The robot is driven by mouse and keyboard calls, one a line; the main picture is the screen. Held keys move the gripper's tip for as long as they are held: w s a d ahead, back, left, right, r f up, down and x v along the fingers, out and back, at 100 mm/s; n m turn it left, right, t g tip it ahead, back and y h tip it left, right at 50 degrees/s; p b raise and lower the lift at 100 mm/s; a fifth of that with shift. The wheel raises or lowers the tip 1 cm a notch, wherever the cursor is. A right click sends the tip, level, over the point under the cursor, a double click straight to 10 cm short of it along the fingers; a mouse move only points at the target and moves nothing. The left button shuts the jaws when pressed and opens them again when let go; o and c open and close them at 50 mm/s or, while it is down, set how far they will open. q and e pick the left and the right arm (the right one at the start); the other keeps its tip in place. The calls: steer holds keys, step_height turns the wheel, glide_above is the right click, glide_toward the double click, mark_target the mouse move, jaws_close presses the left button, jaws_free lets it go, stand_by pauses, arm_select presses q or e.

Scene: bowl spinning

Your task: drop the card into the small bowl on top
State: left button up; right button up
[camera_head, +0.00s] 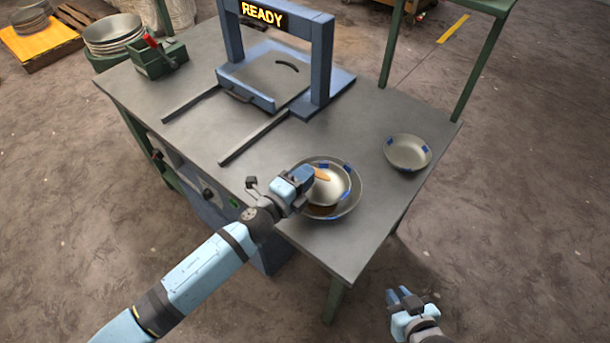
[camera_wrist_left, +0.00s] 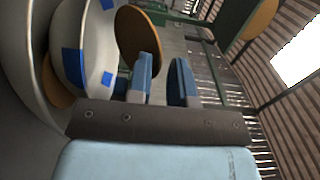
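A small metal bowl (camera_head: 334,193) with blue patches sits inside a larger metal bowl (camera_head: 346,211) at the table's front edge; the small bowl also shows in the left wrist view (camera_wrist_left: 102,50). A brown round card (camera_head: 321,174) is over the small bowl's far side, at my left fingertips. In the left wrist view the card (camera_wrist_left: 138,36) stands tilted beside and beyond one finger. My left gripper (camera_head: 308,173) has a gap between its fingers (camera_wrist_left: 165,78). I cannot tell whether the card touches the bowl. My right gripper (camera_head: 404,296) is open and empty, off the table.
Another brown piece (camera_head: 320,210) shows between the two bowls. A separate bowl (camera_head: 408,153) stands on the right of the table. A blue frame reading READY (camera_head: 264,15) with rails stands at the back. A green box (camera_head: 158,59) is at the far left corner.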

arm_select(q)
steer(key=shift+o, duration=0.5)
steer(key=shift+s+a+f, duration=0.1)
steer(key=shift+s+a, duration=0.1)
steer(key=shift+s, duration=0.05)
steer(key=b+v, duration=0.1)
steer(key=v, duration=1.2)
steer(key=shift+b, duration=0.3)
steer(key=s+a+f+n+g+y+p, duration=0.1)
steer(key=s+a+n+y+p, duration=0.2)
steer(key=n, duration=0.8)
steer(key=s+a+f+n+g+y+p, duration=0.2)
steer(key=s+a+n+y+p, duration=0.2)
steer(key=n, duration=0.7)
steer(key=s+a+p, duration=0.2)
steer(key=s+p, duration=0.2)
steer(key=s, duration=0.1)
steer(key=shift+s+f+g, duration=0.2)
steer(key=shift+f+g, duration=0.1)
